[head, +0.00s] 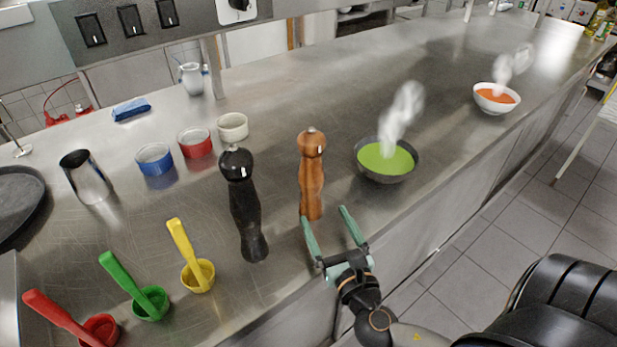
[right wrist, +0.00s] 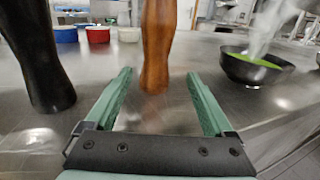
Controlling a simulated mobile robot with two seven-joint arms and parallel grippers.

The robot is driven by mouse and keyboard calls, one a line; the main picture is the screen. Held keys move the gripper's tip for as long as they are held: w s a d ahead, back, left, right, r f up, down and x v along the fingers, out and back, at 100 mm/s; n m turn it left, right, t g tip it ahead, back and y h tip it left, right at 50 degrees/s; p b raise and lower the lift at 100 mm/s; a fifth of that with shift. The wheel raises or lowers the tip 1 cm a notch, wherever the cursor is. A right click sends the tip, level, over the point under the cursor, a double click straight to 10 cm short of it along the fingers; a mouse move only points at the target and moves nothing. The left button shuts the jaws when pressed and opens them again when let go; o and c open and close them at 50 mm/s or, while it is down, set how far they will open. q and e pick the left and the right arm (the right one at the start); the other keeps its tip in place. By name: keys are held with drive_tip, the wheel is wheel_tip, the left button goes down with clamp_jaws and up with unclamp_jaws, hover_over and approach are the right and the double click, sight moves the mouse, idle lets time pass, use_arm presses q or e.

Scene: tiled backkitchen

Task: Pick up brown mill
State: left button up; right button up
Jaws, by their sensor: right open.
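The brown mill (head: 311,176) stands upright on the steel counter, near the middle of the head view. My right gripper (head: 326,214) is open and empty, with its green fingers pointing toward the foot of the mill. In the right wrist view, the brown mill (right wrist: 157,45) stands just beyond the fingertips, lined up with the gap between the fingers of my right gripper (right wrist: 155,82). Its top is cut off there. My left gripper is not in view.
A black mill (head: 244,205) stands left of the brown one. A dark bowl of green soup (head: 385,176) stands to its right. Colored scoops, including a yellow one (head: 197,275), lie at the front left. Small ramekins (head: 196,143) stand behind. The counter's front edge is near my gripper.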

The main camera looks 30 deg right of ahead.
sight(317, 203)
drive_tip(key=x, duration=0.5)
drive_tip(key=shift+w+p, duration=0.1)
drive_tip(key=shift+p, duration=0.25)
drive_tip(key=x, duration=0.3)
drive_tip(key=p+x, duration=0.1)
drive_tip(key=shift+w+a+r, duration=0.2)
drive_tip(key=shift+w+r, duration=0.15)
drive_tip(key=shift+w, duration=0.05)
drive_tip(key=shift+w+d, duration=0.1)
drive_tip(key=shift+w, duration=0.15)
clamp_jaws()
